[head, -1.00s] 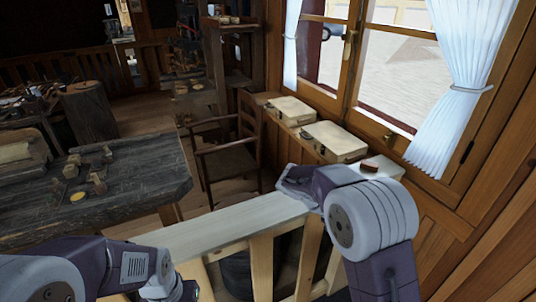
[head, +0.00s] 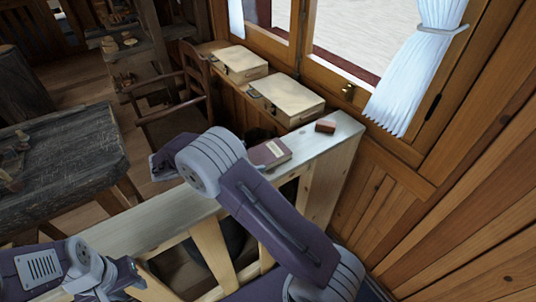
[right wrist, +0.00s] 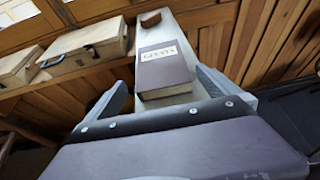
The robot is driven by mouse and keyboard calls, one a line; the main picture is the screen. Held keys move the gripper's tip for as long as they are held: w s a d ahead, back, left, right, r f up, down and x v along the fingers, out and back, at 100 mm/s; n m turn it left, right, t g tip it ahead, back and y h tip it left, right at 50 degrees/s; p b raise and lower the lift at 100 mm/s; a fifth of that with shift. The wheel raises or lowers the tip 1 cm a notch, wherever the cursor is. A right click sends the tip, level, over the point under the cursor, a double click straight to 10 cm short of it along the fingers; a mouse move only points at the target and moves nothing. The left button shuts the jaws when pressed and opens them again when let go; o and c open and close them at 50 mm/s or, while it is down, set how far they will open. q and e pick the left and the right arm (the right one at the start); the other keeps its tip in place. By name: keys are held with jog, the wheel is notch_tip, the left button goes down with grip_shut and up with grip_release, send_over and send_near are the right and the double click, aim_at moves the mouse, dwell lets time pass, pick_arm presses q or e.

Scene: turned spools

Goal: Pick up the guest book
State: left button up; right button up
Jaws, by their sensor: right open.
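The guest book (head: 270,153) is a dark reddish-brown book with a pale label. It lies flat on the pale wooden ledge (head: 160,222), just right of my right arm in the head view. In the right wrist view the guest book (right wrist: 163,72) shows the label "GUESTS". My right gripper (right wrist: 161,80) is open, its two fingers apart on either side of the view, with the book ahead between them and not gripped.
A small red-brown block (head: 325,126) lies beyond the book on the ledge. Two pale wooden cases (head: 288,100) sit under the window. A chair (head: 175,108) and a dark workbench (head: 65,160) stand to the left. A panelled wall is at right.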

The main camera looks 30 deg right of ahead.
aim_at(262, 155)
jog(key=x, duration=0.6)
jog(key=shift+s+d, duration=0.1)
jog(key=shift+d, duration=0.2)
jog(key=shift+a+r, duration=0.15)
jog(key=shift+c, duration=1.2)
jog(key=c, duration=1.3)
jog(key=shift+r, duration=0.45)
jog(key=r, duration=0.2)
jog(key=s+r, duration=0.1)
jog(key=r, duration=0.1)
jog(key=shift+s, duration=0.1)
jog(key=s+d+r, duration=0.1)
jog(key=s+r, duration=0.1)
jog(key=s, duration=0.1)
jog(key=s+d+r, duration=0.1)
jog(key=s+r, duration=0.1)
jog(key=s, duration=0.1)
jog(key=s+d+r, duration=0.1)
jog(key=s+r, duration=0.1)
jog(key=s, duration=0.2)
jog(key=shift+d, duration=0.25)
